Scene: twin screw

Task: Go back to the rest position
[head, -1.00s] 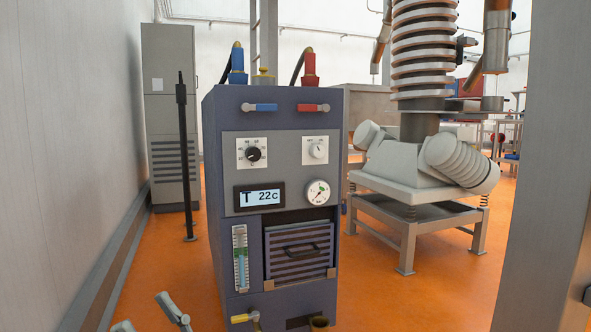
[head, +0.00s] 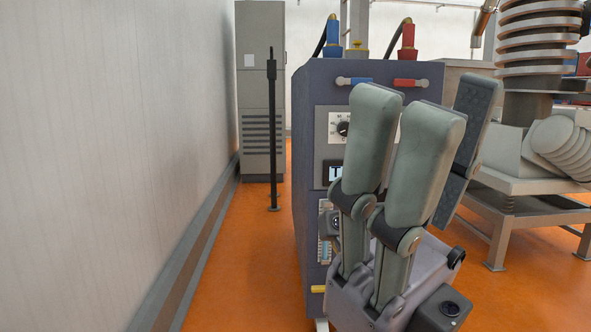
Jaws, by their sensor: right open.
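My right gripper (head: 432,150) is raised large in front of the head camera, fingers pointing up. It is open, with a gap between the two grey-green fingers and the dark padded finger, and nothing is between them. My left gripper is not in the view.
A grey cabinet (head: 262,100) and a thin black post (head: 272,130) stand behind the machine on the left. A white wall (head: 130,120) runs along the left side. Orange floor (head: 240,270) lies clear between wall and machine. A spiral machine (head: 540,60) stands at right.

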